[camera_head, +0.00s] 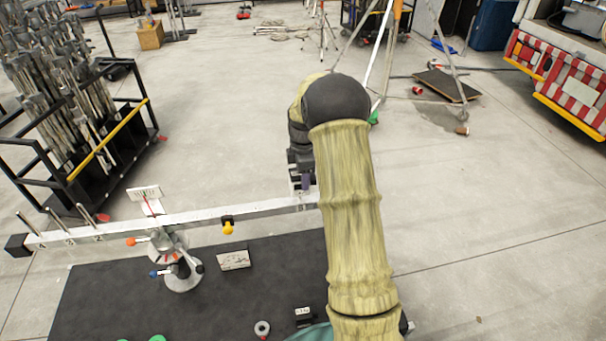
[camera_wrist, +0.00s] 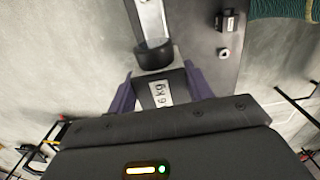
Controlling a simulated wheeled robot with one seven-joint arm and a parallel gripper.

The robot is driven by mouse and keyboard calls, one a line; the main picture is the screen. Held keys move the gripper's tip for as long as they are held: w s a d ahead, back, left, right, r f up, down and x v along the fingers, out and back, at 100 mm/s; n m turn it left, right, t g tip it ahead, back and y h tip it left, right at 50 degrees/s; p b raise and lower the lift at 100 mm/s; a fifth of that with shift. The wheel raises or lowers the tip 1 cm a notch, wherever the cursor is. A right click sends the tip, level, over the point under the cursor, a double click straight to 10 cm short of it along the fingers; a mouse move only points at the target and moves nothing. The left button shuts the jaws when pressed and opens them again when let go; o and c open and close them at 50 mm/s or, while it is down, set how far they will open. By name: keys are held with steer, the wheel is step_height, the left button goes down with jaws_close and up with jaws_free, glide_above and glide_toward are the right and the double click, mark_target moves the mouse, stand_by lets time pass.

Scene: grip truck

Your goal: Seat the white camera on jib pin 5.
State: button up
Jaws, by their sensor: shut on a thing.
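My gripper (camera_wrist: 158,90) has purple fingers closed on both sides of a block marked "6 kg", which seems to be the white camera (camera_wrist: 178,76). Its visible face is dark grey with a pale edge. A dark round part sits beyond it, by the end of the pale jib beam (camera_wrist: 150,18). In the head view my gripper (camera_head: 304,181) is at the beam's right end, partly behind my arm. The jib beam (camera_head: 190,215) runs left over a stand, with several upright pins (camera_head: 86,215) at its left end. I cannot read pin 5's number or tell whether camera and beam touch.
A yellow knob (camera_head: 228,228) hangs on the beam. A rack of stands (camera_head: 75,130) is left; open floor lies behind.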

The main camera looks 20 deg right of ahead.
steer(key=shift+f+b, duration=0.8)
steer(key=shift+f, duration=1)
steer(key=o, duration=1)
steer(key=shift+o, duration=0.2)
steer(key=shift+f, duration=0.15)
step_height(320, 180, up, 18)
steer(key=b, duration=0.2)
steer(key=shift+f+b, duration=0.2)
steer(key=shift+b, duration=0.2)
steer(key=shift+a, duration=0.1)
